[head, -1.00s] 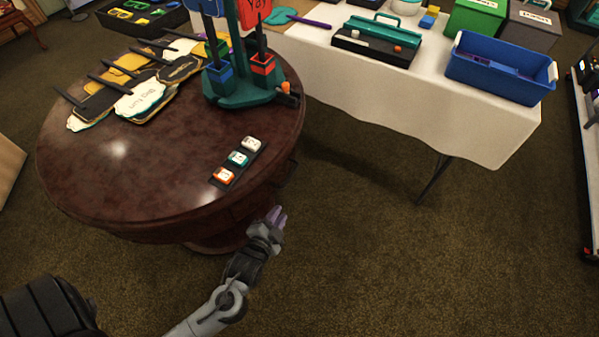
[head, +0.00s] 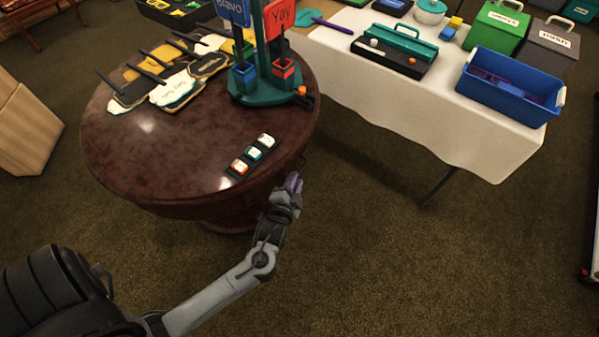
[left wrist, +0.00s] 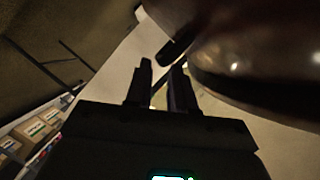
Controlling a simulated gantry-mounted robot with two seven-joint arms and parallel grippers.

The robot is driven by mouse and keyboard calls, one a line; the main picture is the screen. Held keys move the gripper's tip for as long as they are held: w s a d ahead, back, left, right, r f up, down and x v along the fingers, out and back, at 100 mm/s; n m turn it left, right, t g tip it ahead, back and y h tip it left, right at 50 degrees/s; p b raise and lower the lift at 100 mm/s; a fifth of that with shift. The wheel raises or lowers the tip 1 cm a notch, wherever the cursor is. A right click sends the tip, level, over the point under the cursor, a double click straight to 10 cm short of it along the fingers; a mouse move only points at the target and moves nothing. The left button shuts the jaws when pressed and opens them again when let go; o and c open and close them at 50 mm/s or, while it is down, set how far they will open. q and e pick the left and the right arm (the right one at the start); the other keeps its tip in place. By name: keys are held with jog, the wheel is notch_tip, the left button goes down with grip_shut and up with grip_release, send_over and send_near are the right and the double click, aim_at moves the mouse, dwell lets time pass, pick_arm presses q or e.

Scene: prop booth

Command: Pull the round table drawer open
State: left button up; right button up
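The round table (head: 180,165) is dark polished wood and stands at the left in the head view. Its underside and the drawer front are mostly hidden below the top. A small dark handle-like piece (head: 302,163) shows at its right side, and a dark bar shows beside the table edge in the left wrist view (left wrist: 177,50). My left gripper (head: 294,183) is just off the table's right front side, below the top's level. In the left wrist view its fingers (left wrist: 161,82) are apart with nothing between them, and the bar lies just beyond the fingertips. My right gripper is not seen.
On the round table are a strip of three buttons (head: 252,154), a teal sign stand (head: 265,90) and several paddle signs (head: 170,75). A white-clothed table (head: 420,120) with a blue bin (head: 510,92) stands at the right. The carpet (head: 400,260) in front is clear.

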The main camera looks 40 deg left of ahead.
aim_at(299, 170)
pick_arm(q)
jog(key=b+x, duration=0.1)
jog(key=x, duration=0.3)
jog(key=shift+b+x, duration=0.4)
jog(key=shift+x, duration=0.35)
grip_shut()
